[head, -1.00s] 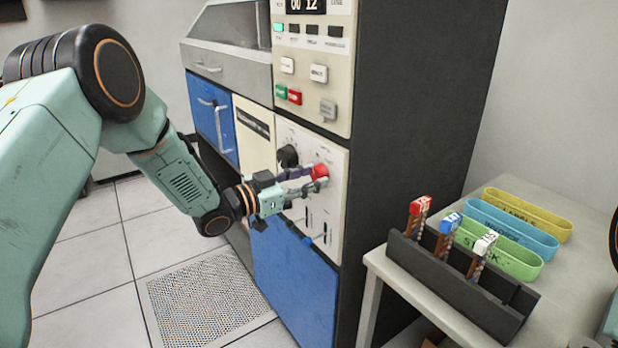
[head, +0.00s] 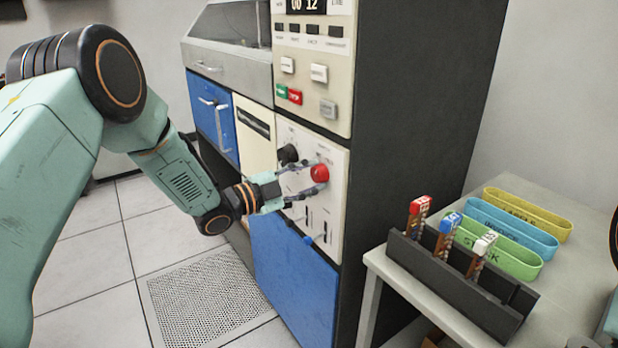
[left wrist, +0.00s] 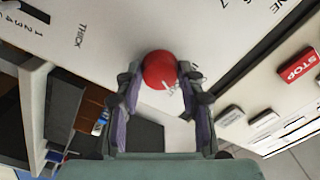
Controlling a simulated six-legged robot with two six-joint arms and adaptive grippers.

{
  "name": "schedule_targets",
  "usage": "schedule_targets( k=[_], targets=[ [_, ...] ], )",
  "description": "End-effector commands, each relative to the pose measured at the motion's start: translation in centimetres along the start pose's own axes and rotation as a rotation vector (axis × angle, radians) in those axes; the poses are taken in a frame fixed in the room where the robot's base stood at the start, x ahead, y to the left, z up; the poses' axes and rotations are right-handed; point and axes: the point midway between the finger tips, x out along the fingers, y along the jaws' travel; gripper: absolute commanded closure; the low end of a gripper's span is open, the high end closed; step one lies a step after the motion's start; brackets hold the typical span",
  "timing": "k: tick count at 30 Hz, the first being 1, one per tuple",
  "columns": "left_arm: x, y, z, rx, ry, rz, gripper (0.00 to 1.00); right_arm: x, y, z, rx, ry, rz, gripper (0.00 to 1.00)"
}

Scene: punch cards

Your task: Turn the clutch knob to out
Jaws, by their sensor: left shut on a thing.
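A round red knob (head: 320,173) sits on the cream lower panel (head: 334,215) of the machine. My left gripper (head: 317,175) has its two fingers on either side of this knob and is shut on it. In the left wrist view the red knob (left wrist: 158,68) lies between the fingertips, with a white pointer line towards the lower right. My right gripper is not in view.
A black knob (head: 288,153) sits left of the red one, with slots and a blue-tipped lever (head: 308,240) below. Green and red STOP buttons (head: 295,97) are above. At right, a table holds a dark rack (head: 455,285) and coloured trays (head: 515,232).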

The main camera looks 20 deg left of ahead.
Motion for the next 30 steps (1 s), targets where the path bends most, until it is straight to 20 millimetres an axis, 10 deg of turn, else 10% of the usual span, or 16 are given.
schedule_targets(
  k=[22, 23, 30],
  targets=[
    [-0.06, 0.13, 0.08, 0.088, -0.002, 0.003, 0.93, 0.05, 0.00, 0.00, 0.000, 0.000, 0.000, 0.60],
    [-0.06, 0.13, 0.08, 0.088, -0.002, 0.003, 0.61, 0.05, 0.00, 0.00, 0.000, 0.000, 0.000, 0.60],
    [-0.04, 0.06, 0.04, 0.088, -0.001, 0.002, 0.40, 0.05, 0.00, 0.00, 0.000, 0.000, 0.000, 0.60]
  ],
)
